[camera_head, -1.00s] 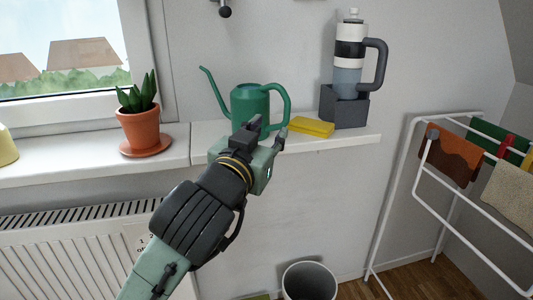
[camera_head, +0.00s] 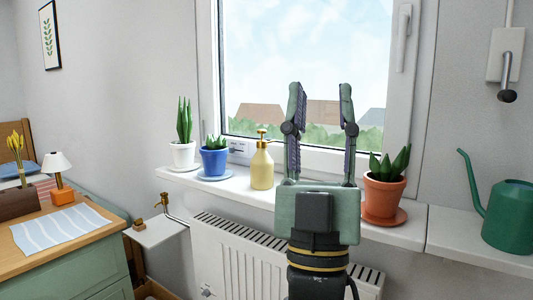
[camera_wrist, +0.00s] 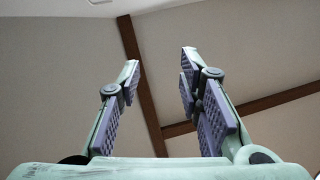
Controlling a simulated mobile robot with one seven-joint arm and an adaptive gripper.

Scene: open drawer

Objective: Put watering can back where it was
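The green watering can (camera_head: 510,215) stands upright on the right-hand shelf, its spout pointing up and left; its right side is cut off by the picture's edge. My gripper (camera_head: 319,90) is raised in front of the window, well to the left of the can. Its two fingers are wide apart with nothing between them. In the wrist view my gripper (camera_wrist: 160,62) also shows spread, empty fingers, pointing towards the ceiling. The can is not in the wrist view.
A terracotta plant pot (camera_head: 384,196) stands just right of my gripper on the sill (camera_head: 232,187). A yellow pump bottle (camera_head: 262,168), a blue pot (camera_head: 215,160) and a white pot (camera_head: 183,153) stand to the left. A radiator (camera_head: 240,255) is below. A green cabinet (camera_head: 75,268) is at far left.

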